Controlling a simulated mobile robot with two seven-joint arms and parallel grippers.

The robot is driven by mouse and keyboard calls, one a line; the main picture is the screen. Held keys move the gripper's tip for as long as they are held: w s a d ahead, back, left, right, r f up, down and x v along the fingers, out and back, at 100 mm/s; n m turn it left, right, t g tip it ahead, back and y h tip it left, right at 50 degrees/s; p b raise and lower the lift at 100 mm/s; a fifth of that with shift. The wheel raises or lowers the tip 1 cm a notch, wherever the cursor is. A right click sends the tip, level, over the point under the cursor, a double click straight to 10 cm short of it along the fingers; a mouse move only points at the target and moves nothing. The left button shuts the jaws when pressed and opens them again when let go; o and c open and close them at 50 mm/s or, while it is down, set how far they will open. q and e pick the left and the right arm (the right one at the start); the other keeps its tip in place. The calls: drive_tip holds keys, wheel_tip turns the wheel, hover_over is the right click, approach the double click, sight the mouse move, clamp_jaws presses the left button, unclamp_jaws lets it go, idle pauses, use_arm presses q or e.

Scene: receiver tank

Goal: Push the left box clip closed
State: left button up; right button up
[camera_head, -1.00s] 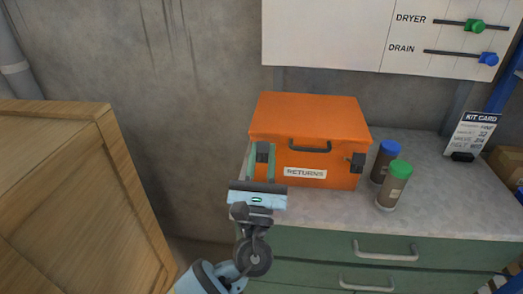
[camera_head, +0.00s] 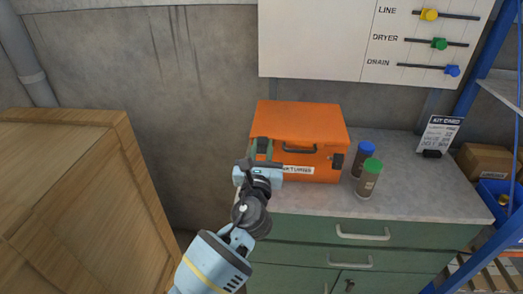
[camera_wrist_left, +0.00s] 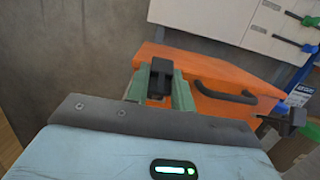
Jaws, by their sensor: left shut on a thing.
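The orange box (camera_head: 312,126) with a dark front handle stands on the counter, its lid down. Its left clip (camera_head: 263,144) is a dark latch at the front left; it also shows in the left wrist view (camera_wrist_left: 161,78). My left gripper (camera_head: 262,151) has its green fingers on either side of this clip, shut on it. In the left wrist view the fingers (camera_wrist_left: 160,90) flank the clip closely. Whether the clip lies fully flat against the box I cannot tell. The right clip (camera_head: 337,161) juts out from the front. My right gripper is not in view.
A blue-capped jar (camera_head: 364,160) and a green-capped jar (camera_head: 369,178) stand right of the box. A kit card (camera_head: 438,135) stands further right. A wooden crate (camera_head: 85,200) is at left. The counter (camera_head: 420,190) is clear at front right.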

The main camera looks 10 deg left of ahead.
use_arm(q)
drive_tip(key=shift+r, duration=0.1)
idle(0.4)
drive_tip(key=o, duration=1)
drive_tip(key=shift+s+f, duration=0.25)
drive_tip(key=shift+s, duration=1.05)
drive_tip(key=shift+s+f, duration=0.2)
drive_tip(key=shift+s, duration=1.05)
drive_tip(key=shift+s+f, duration=0.25)
drive_tip(key=shift+s, duration=1.05)
